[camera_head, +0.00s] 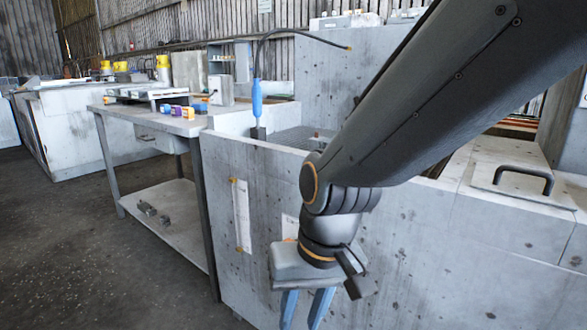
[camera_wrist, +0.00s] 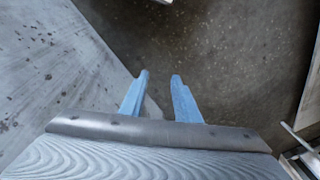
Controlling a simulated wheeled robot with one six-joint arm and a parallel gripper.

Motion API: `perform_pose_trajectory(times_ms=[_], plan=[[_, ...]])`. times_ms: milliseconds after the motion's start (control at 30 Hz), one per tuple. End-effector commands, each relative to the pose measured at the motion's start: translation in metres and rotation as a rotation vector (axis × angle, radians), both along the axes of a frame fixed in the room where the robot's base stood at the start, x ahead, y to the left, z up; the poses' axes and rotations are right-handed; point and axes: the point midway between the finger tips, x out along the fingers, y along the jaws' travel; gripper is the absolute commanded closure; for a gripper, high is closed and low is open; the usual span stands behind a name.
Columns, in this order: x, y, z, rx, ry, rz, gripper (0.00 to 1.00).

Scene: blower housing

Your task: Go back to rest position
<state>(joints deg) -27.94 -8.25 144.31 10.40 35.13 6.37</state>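My gripper (camera_head: 305,308) hangs pointing down in front of the grey concrete housing (camera_head: 262,215) in the head view. Its two blue fingers are apart with nothing between them, and their lower ends are cut off by the frame's bottom edge. In the wrist view my gripper (camera_wrist: 159,80) also shows both blue fingertips spread and empty, with the dark floor (camera_wrist: 215,45) beyond them. The housing's pale wall (camera_wrist: 55,70) lies to the left of the fingers. I cannot tell the exact gap between gripper and wall.
A metal workbench (camera_head: 150,124) with small coloured items and a lower shelf stands to the left. A blue-handled hose tool (camera_head: 257,98) stands upright at the housing's back left. A lid with a black handle (camera_head: 523,180) is at the right. Open floor (camera_head: 60,240) lies at left.

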Motion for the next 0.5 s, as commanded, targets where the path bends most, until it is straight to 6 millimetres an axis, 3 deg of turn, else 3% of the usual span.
perform_pose_trajectory(times_ms=[200, 500], plan=[[-0.044, -0.053, 0.008, -0.129, 0.082, 0.168, 0.71], [-0.039, -0.067, 0.038, -0.129, 0.085, 0.093, 0.71]])
